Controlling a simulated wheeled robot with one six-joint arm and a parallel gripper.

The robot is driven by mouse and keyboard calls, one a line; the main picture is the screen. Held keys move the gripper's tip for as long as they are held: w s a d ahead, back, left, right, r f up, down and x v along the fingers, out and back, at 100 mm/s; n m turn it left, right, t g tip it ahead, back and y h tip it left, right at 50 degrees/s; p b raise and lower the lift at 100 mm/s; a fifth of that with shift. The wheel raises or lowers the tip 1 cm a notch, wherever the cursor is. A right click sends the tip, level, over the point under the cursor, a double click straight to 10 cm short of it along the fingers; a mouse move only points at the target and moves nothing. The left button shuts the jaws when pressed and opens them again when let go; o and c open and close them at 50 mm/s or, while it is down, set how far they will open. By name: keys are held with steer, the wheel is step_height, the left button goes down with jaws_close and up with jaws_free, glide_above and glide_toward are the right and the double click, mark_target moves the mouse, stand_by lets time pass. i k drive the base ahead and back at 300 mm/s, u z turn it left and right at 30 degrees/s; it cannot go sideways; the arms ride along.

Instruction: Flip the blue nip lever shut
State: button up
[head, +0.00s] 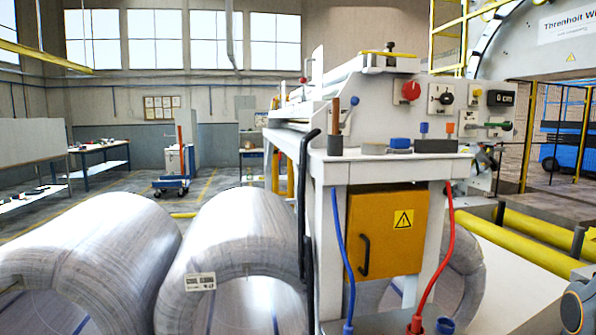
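A lever with a blue knob (354,101) sits on the left end of the machine's grey control panel. Its shaft slants, with the knob at the upper right. It looks small from here, and I cannot tell from this view whether it is open or shut. My gripper is not in view.
The panel (462,95) also carries a red knob (411,90), a black dial and a green-handled control. A shelf (385,151) below holds small blocks and a brown rod. Large metal coils (245,235) stand at the left.

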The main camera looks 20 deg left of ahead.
mark_target(355, 101)
steer(key=k, duration=0.5)
steer(key=z, duration=1.15)
steer(key=i, duration=0.8)
steer(key=u, duration=2.3)
